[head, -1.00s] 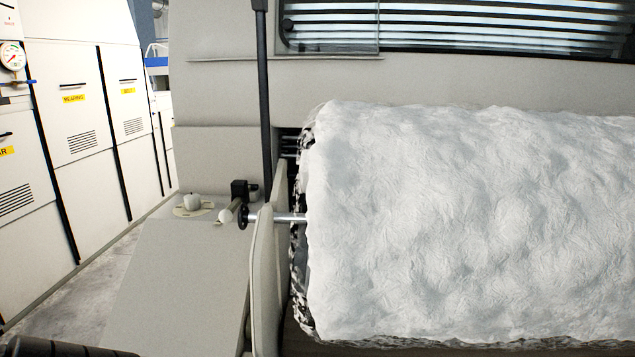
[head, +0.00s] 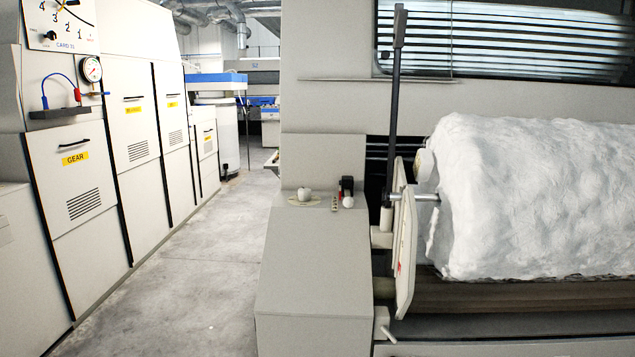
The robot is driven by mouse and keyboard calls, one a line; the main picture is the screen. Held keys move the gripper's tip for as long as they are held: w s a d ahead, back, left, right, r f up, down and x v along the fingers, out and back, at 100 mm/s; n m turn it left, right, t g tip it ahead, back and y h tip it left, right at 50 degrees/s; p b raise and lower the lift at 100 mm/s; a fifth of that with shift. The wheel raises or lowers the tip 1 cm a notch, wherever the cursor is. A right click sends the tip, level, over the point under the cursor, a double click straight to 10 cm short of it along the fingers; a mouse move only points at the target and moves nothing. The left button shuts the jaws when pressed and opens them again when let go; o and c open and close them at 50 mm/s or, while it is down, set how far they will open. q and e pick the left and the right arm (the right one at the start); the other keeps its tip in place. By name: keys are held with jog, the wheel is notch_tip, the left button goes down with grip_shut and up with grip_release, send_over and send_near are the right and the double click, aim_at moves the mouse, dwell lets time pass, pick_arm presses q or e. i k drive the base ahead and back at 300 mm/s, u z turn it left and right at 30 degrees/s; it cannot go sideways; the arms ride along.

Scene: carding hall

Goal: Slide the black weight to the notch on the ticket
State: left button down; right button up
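A small black block (head: 347,184), which looks like the black weight, sits at the back of the grey machine's low end cover. A short rod with a white ball end (head: 347,201) points toward me just below it. A small strip with dark marks (head: 335,199) lies left of the ball; I cannot tell whether it bears a notch. No ticket can be made out for certain. Neither of my grippers is in view.
A rounded knob (head: 304,194) stands left of the block. A tall dark lever (head: 393,110) and pale end plate (head: 406,250) stand right, beside the white fibre roll (head: 530,200). Cabinets (head: 95,190) line the left. The floor aisle (head: 190,270) is clear.

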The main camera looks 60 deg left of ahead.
aim_at(347, 181)
jog(key=u, duration=1.8)
